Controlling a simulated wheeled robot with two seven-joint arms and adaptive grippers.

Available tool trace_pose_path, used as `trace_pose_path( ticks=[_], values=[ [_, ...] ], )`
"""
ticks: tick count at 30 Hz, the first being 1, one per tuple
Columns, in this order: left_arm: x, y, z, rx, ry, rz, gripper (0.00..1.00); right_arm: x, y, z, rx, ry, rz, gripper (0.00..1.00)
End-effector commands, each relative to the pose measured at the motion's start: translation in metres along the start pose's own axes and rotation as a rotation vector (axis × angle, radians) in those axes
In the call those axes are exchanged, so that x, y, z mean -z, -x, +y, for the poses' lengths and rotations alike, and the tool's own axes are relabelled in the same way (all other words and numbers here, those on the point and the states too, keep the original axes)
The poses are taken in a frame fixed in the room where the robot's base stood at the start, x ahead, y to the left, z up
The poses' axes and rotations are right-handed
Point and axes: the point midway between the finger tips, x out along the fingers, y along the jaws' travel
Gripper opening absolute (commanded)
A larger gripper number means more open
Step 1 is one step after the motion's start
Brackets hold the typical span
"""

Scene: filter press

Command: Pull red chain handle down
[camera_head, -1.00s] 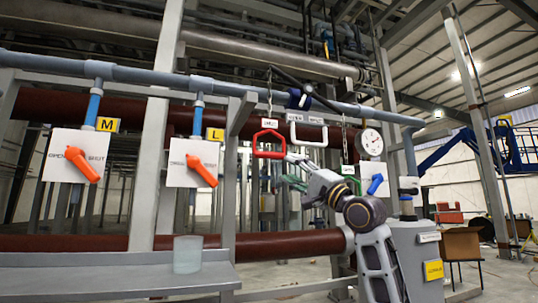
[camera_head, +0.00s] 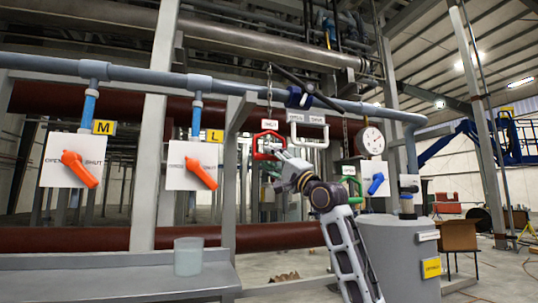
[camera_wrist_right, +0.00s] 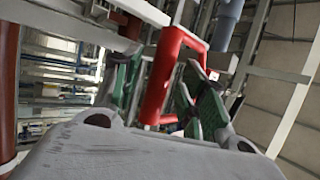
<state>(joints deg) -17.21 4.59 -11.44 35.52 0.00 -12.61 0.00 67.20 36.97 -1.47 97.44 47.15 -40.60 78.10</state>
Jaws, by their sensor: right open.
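The red chain handle (camera_head: 257,147) hangs from a chain below a small white label, left of centre in the head view. It is a red loop and shows large in the right wrist view (camera_wrist_right: 165,75). My right gripper (camera_head: 272,152) is at the handle's right side in the head view. In the wrist view its green-padded fingers (camera_wrist_right: 160,95) are apart, with the red bar between them. I cannot tell whether they touch it. My left gripper is not in view.
A white handle (camera_head: 309,143) and a green handle (camera_head: 350,184) hang to the right. Panels with orange levers (camera_head: 79,169) stand left. A gauge (camera_head: 372,140) and a blue lever (camera_head: 376,183) are right. A glass (camera_head: 188,256) stands on the grey shelf (camera_head: 110,283).

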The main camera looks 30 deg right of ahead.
Motion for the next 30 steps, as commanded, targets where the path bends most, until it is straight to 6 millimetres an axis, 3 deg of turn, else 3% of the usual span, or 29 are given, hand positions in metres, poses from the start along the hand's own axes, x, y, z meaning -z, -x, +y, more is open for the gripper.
trace_pose_path(
  ticks=[6, 18, 28, 30],
  values=[
    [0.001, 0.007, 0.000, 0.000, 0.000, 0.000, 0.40, 0.000, -0.014, -0.001, -0.001, 0.000, 0.000, 0.42],
    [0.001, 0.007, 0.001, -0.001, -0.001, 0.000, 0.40, 0.000, -0.016, 0.000, -0.001, 0.001, 0.000, 0.42],
    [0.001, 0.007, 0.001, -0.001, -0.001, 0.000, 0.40, 0.000, -0.016, 0.001, -0.001, 0.000, 0.000, 0.01],
    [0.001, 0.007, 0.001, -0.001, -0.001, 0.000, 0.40, 0.000, -0.016, 0.001, -0.001, 0.000, 0.000, 0.00]
  ],
)
